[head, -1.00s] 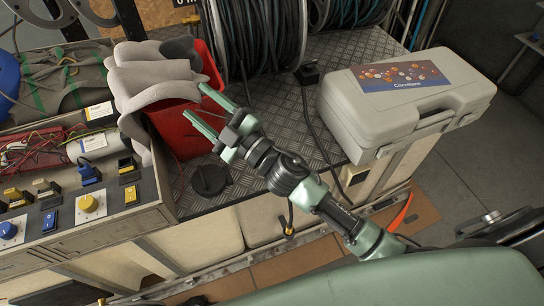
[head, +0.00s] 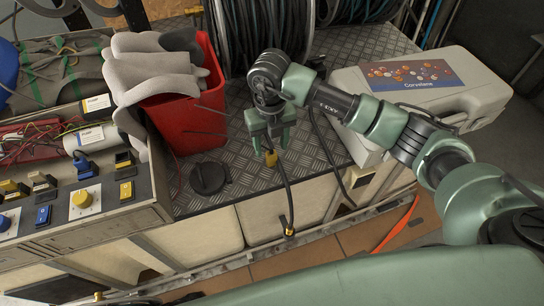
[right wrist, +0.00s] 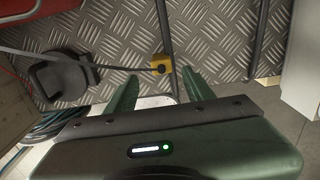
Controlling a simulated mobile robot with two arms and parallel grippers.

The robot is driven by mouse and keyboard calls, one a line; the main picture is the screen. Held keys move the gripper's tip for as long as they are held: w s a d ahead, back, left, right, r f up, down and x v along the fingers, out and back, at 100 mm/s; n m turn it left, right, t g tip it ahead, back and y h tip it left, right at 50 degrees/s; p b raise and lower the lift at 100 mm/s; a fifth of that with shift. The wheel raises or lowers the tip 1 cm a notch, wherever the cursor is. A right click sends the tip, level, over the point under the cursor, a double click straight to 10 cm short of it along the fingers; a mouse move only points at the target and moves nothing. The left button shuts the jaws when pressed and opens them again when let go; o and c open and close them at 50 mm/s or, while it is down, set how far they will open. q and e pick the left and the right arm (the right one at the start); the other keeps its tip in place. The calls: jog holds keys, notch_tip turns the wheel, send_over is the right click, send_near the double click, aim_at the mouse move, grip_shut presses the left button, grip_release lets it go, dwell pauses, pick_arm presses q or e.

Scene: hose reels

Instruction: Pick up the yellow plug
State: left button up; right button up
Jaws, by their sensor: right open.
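The yellow plug (head: 270,158) is small and sits at the front part of the patterned metal deck, with a dark cable running from it. It also shows in the right wrist view (right wrist: 161,65), between and just beyond the two fingertips. My right gripper (head: 271,147) is open and points down over the plug, with a finger to each side. I cannot tell whether a finger touches it. In the right wrist view the gripper (right wrist: 160,76) has nothing between its fingers but the plug's area. My left gripper is not in view.
A red bin (head: 190,118) with grey gloves stands left of the gripper. A black round cap (head: 208,178) lies on the deck (head: 235,185). A grey case (head: 480,75) is at right, hose reels (head: 265,25) behind. A cable hangs over the deck's front edge to a brass-coloured end (head: 289,231).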

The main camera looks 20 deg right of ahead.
aim_at(271, 153)
jog(key=f, duration=0.6)
jog(key=shift+w+d+f+p, duration=0.15)
jog(key=shift+w+p, duration=0.2)
jog(key=shift+p, duration=0.05)
grip_shut()
